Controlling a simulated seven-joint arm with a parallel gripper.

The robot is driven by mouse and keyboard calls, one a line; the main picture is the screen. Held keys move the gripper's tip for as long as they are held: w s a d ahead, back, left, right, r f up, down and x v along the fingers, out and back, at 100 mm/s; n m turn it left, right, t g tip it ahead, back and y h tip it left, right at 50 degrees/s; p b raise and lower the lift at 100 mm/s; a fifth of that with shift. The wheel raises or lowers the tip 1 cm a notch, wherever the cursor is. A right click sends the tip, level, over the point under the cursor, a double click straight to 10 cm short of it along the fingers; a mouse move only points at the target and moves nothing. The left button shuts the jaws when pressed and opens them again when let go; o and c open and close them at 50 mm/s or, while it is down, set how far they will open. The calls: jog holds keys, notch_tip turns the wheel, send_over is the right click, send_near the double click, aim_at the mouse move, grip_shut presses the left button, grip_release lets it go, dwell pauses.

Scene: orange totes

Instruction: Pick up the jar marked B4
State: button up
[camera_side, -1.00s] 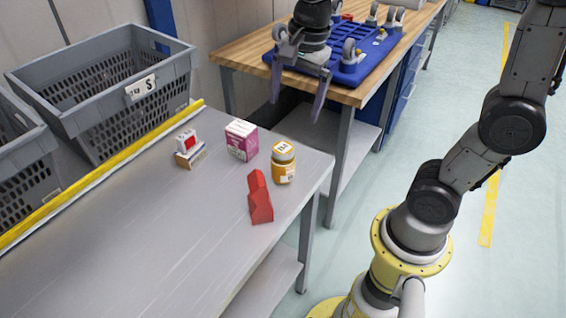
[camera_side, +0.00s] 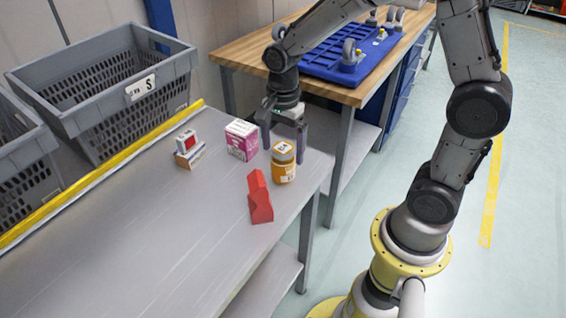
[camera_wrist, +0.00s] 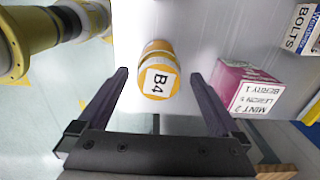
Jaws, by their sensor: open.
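The jar marked B4 (camera_side: 284,168) is orange-yellow with a white label on its lid, and it stands upright near the right edge of the grey table. In the wrist view the jar (camera_wrist: 158,72) shows its B4 label between and a little beyond my fingertips. My gripper (camera_side: 283,150) is open, pointing down just behind the jar in the side view. In the wrist view my gripper (camera_wrist: 159,75) has one finger on each side of the jar's line, with a gap on both sides. Nothing is held.
A pink and white box (camera_side: 241,140) stands left of the jar, near a finger. A red angular object (camera_side: 260,198) lies in front of the jar. Small boxes (camera_side: 189,150) sit farther left. Grey crates (camera_side: 110,95) stand behind the yellow edge strip. The table's front left is clear.

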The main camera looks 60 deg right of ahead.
aim_at(282, 163)
notch_tip(282, 163, down, 5)
jog(key=shift+f, duration=0.1)
dwell(0.3)
grip_shut()
dwell(0.4)
